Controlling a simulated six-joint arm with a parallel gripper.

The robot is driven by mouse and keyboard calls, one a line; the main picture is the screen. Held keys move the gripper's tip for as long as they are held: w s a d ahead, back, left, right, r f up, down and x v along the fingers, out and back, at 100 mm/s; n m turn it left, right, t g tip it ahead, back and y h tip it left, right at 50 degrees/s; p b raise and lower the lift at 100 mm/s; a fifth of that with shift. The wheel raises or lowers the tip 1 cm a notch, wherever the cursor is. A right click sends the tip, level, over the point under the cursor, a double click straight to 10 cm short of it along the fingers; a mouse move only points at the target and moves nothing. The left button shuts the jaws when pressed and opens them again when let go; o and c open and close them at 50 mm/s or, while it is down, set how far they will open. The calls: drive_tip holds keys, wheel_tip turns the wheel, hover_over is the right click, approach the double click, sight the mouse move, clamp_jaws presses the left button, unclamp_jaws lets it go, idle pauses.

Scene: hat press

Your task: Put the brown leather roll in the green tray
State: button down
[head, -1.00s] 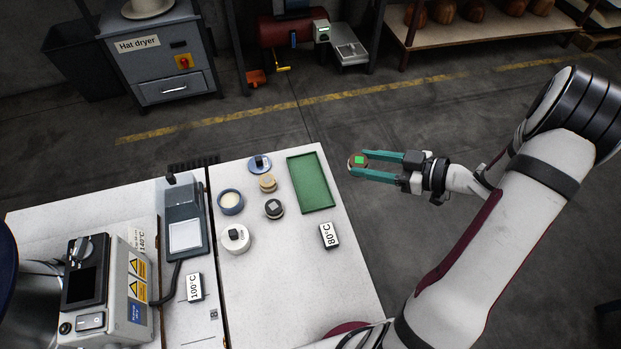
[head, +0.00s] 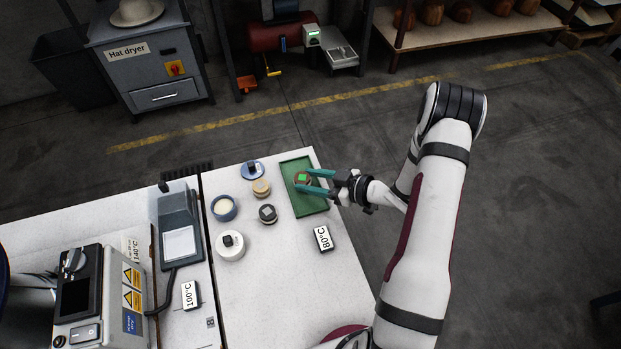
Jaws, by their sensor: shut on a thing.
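The roll is between the teal fingertips. The green tray (head: 312,206) lies on the right part of the white table, and the gripper and roll are over its middle in the head view. I cannot tell whether the roll touches the tray floor or hangs a little above it. The fingers hide part of the roll and of the tray.
Left of the tray stand a blue round item (head: 253,170), a tan roll (head: 261,188), a dark roll (head: 268,214), a blue bowl (head: 224,208) and a white round item (head: 230,247). An 80°C block (head: 323,238) sits in front of the tray. The table's front middle is clear.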

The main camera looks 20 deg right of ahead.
drive_tip(key=shift+c, duration=1.6)
unclamp_jaws()
